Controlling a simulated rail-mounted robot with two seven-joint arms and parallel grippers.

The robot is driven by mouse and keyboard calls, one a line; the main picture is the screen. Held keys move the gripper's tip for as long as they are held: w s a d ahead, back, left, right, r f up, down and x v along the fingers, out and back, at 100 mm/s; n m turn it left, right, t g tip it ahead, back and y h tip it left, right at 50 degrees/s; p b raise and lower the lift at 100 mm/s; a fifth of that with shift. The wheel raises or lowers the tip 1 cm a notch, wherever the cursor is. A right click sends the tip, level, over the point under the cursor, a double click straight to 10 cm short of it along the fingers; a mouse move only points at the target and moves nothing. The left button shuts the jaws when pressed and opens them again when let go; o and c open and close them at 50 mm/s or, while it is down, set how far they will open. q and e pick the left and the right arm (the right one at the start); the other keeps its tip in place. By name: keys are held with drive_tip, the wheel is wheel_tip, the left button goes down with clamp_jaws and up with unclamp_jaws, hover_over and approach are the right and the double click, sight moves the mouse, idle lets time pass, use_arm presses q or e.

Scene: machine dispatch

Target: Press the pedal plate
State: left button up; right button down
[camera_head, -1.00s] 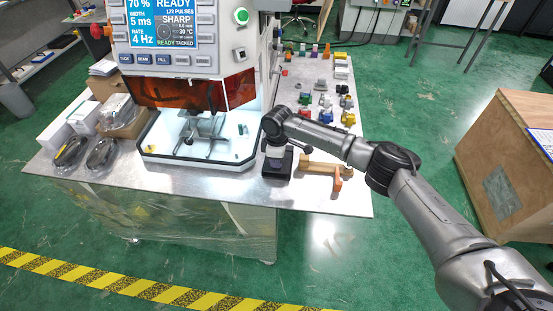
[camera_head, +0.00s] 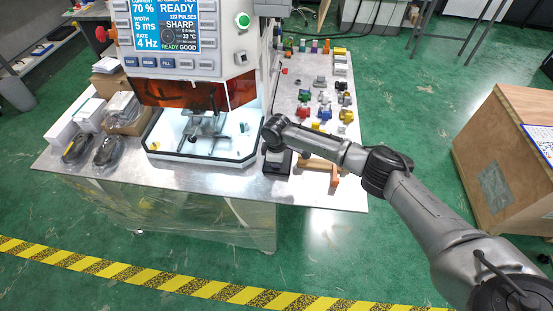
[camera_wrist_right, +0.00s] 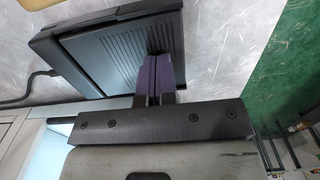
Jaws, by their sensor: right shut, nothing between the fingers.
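The pedal plate (camera_wrist_right: 115,52) is a black ribbed plate on a black base with a cable, in the right wrist view. In the head view the pedal (camera_head: 270,168) is a small black block on the metal table, right of the machine's lit chamber. My right gripper (camera_wrist_right: 154,57) has its purple fingers shut together, with nothing between them. Its tips overlap the ribbed plate near one end; I cannot tell how firmly they touch. In the head view my right gripper (camera_head: 277,154) points down over the pedal and hides part of it. My left gripper is not in view.
The machine (camera_head: 185,45) with its screen reading READY GOOD stands left of the pedal. A wooden piece with an orange end (camera_head: 335,178) lies close right. Several small coloured parts (camera_head: 325,112) lie behind. Bagged items (camera_head: 108,150) lie at the table's left.

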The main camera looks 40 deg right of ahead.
drive_tip(key=shift+s+f, duration=0.1)
drive_tip(key=shift+f, duration=0.1)
wheel_tip(320, 180, up, 5)
drive_tip(key=p, duration=0.6)
drive_tip(key=shift+a, duration=0.15)
wheel_tip(320, 180, up, 9)
drive_tip(key=shift+s+r+p, duration=0.15)
drive_tip(key=shift+r+p, duration=0.05)
drive_tip(key=shift+p, duration=0.15)
drive_tip(key=shift+a, duration=0.15)
idle(0.3)
